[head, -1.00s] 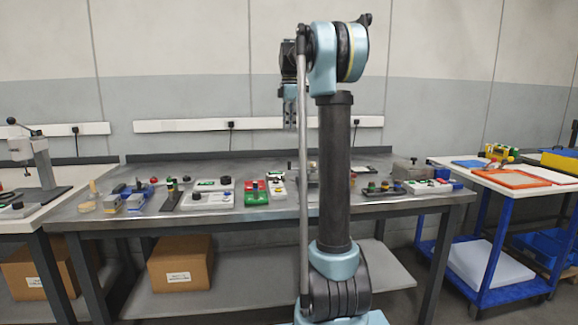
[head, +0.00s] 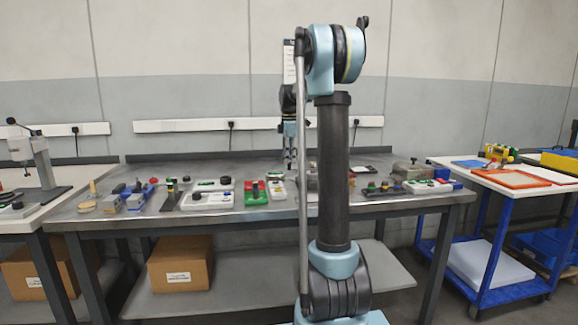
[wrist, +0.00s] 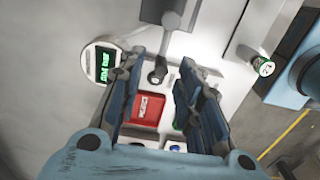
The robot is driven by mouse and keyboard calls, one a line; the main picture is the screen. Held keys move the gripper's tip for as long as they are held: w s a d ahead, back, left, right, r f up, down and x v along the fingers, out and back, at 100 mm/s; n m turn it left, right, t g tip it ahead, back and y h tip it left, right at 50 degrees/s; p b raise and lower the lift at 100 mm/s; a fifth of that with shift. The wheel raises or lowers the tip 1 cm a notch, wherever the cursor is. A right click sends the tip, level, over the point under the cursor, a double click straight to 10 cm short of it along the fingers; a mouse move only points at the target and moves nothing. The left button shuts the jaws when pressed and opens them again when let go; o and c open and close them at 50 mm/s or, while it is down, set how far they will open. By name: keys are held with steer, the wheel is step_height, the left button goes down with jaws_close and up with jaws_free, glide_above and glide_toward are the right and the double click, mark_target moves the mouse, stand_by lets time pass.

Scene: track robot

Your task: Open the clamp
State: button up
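My gripper (head: 290,150) hangs above the middle of the bench, partly hidden by my arm. In the wrist view my gripper (wrist: 164,66) is open, its two dark blue fingers apart with nothing held between them. Between and beyond the fingertips is a grey lever-like part with a dark rounded end (wrist: 157,76), on a pale fixture. I cannot tell for certain that this is the clamp. A red label plate (wrist: 146,108) lies between the fingers, and a green lit display (wrist: 106,63) is left of them. In the head view, a pale fixture (head: 277,188) stands below the gripper.
The grey bench (head: 130,222) carries several devices in a row, including a red and green block (head: 256,193) and a white panel (head: 212,198) close to the left. A blue trolley (head: 490,210) stands at the right. The bench's front strip is mostly clear.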

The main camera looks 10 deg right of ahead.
steer(key=shift+f, duration=1.55)
